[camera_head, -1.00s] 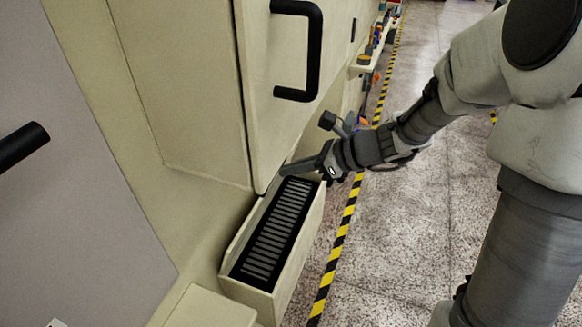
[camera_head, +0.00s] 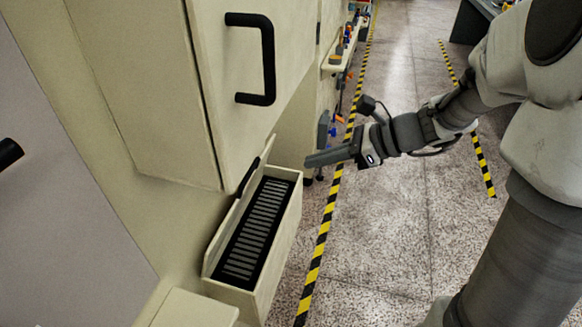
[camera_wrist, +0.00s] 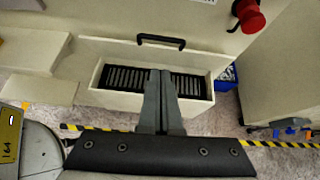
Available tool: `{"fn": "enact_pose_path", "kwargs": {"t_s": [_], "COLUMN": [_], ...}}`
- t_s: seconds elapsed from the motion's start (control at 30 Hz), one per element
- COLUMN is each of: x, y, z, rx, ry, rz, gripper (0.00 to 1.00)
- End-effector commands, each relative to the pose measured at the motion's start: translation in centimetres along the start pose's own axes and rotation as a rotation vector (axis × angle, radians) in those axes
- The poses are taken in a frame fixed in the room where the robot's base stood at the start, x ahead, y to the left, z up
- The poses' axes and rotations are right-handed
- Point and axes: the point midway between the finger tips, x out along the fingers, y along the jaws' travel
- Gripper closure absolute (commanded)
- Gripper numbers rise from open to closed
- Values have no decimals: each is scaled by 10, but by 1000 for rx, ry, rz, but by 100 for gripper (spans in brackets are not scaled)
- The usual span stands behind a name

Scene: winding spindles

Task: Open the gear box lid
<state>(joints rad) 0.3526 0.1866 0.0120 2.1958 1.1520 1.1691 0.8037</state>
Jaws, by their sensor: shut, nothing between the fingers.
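The gear box (camera_head: 284,238) is a long cream box on the side of the cream machine. Its lid (camera_head: 226,225) stands raised along the machine side, with a black handle (camera_head: 249,176) at its upper edge. Inside shows a black tray with a row of grey slats (camera_head: 254,228). In the wrist view the lid (camera_wrist: 105,49) stands up behind the open box (camera_wrist: 112,100). My gripper (camera_head: 308,161) is shut and empty, just right of the box's far end and apart from the lid. Its closed fingers (camera_wrist: 160,74) overlap the slats in the wrist view.
The machine cabinet door with a large black handle (camera_head: 262,60) is above the box. A red knob (camera_wrist: 249,15) and a blue bin (camera_wrist: 226,78) show in the wrist view. Yellow-black floor tape (camera_head: 323,235) runs right of the box, with open floor beyond.

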Motion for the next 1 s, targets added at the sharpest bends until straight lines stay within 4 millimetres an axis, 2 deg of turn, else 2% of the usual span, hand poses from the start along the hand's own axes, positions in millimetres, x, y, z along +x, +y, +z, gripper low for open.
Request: {"fn": "enact_pose_path", "kwargs": {"t_s": [0.03, 0.2, 0.5, 0.8, 1.0], "x": [6, 22, 36, 35, 30], "y": [1, 6, 9, 7, 6], "z": [-10, -32, -63, -91, -96], "rx": [-35, -278, -802, -1283, -1441], "ry": [-18, -135, -367, -503, -520], "rz": [4, 1, -140, -419, -535], "gripper": [100, 100, 100, 100, 100]}}
